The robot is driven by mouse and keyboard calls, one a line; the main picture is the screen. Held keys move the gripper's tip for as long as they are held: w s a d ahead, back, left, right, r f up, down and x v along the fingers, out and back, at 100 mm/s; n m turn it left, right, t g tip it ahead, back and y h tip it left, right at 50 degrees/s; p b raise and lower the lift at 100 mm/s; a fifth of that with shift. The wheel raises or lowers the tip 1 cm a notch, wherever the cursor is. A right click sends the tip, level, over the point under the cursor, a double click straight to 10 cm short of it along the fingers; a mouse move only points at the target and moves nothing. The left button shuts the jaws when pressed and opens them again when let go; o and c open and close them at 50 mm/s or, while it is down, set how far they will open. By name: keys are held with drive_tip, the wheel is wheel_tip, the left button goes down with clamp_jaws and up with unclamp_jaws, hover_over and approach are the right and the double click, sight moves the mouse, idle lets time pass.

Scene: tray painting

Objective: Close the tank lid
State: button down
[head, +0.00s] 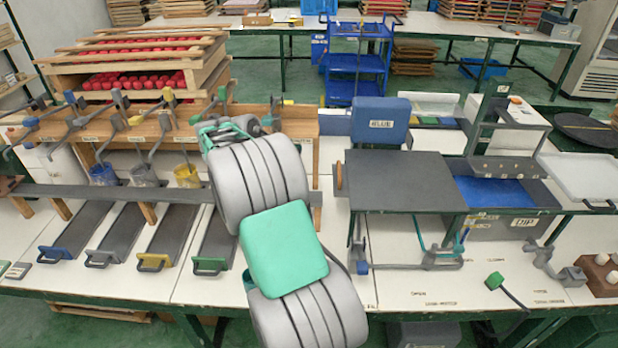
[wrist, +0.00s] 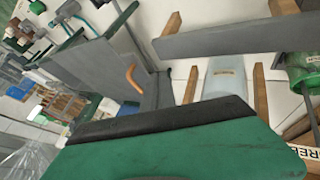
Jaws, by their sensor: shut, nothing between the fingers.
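The tank lid looks to be the flat dark grey plate (head: 405,180) with an orange handle (head: 340,177) on its left edge. It lies level left of the dip tank (head: 505,222), whose opening shows blue liquid (head: 495,191). In the wrist view the grey plate (wrist: 118,68) and its orange handle (wrist: 134,78) appear left of centre. My gripper (head: 222,131) is left of the handle, apart from it, and partly hidden by my arm. In the wrist view my gripper (wrist: 160,122) fills the bottom edge, shut and empty.
A blue box (head: 380,122) stands behind the plate. Paint cups, including a yellow one (head: 187,176), and several dark trays (head: 168,232) are at the left. A grey rail (head: 110,194) runs above the trays. A white tray (head: 585,175) is at the right.

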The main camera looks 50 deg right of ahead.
drive_tip(key=p+x, duration=0.2)
drive_tip(key=x, duration=0.6)
drive_tip(key=shift+s+d+f, duration=0.2)
drive_tip(key=shift+d, duration=0.15)
drive_tip(key=shift+s+d+r+p, duration=0.15)
drive_tip(key=shift+s+d+p, duration=0.35)
drive_tip(key=shift+s+d, duration=0.65)
drive_tip(key=shift+s, duration=0.2)
drive_tip(key=shift+s, duration=0.1)
